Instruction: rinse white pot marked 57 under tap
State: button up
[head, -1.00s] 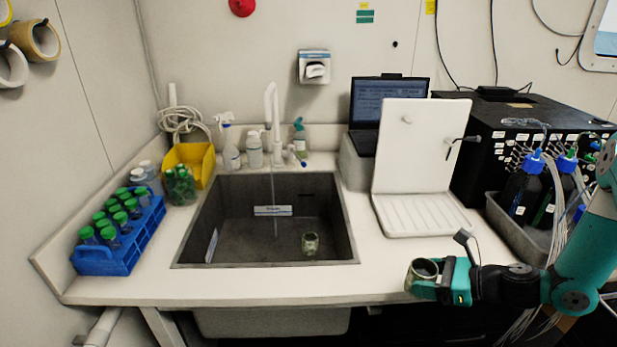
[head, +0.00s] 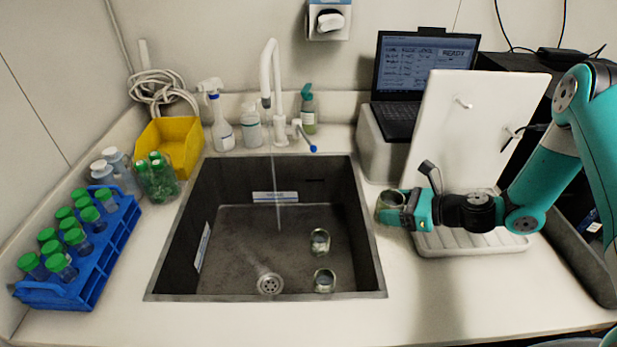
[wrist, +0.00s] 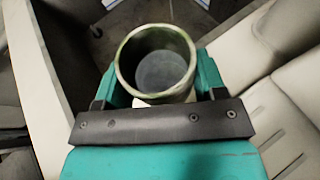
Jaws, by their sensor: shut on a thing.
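My gripper (head: 399,210) is shut on a small whitish pot with green stains (head: 387,207). It holds the pot over the counter at the right edge of the sink, beside the draining board. In the wrist view the pot (wrist: 154,62) sits between the fingers, mouth visible and empty inside. No number can be read on it. The white tap (head: 271,75) stands behind the sink (head: 368,240), and a thin stream of water (head: 276,185) falls from it into the basin. The held pot is to the right of the stream and apart from it.
Two similar pots (head: 320,241) (head: 324,281) lie on the sink floor, right of the drain (head: 270,284). A blue rack (head: 95,270) of green-capped bottles stands left. A white draining board (head: 475,120) and laptop (head: 425,75) stand right. Bottles (head: 222,130) stand behind the sink.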

jog(key=w+a+n+t+b, duration=0.1)
jog(key=a+b, duration=0.3)
jog(key=a, duration=0.6)
jog(key=w+a+n+t+h+b, duration=0.1)
jog(key=w+a+n+b, duration=0.2)
jog(key=a, duration=0.7)
jog(key=shift+a+r+n+b, duration=0.15)
jog(key=shift+a+n+b, duration=0.25)
jog(key=shift+b, duration=0.15)
jog(key=shift+r+n+t+h+b, duration=0.3)
jog(key=shift+r+n+t, duration=0.1)
jog(key=shift+n, duration=0.2)
jog(key=shift+r+n+t+b, duration=0.25)
jog(key=shift+n+t+b, duration=0.2)
jog(key=shift+n, duration=0.15)
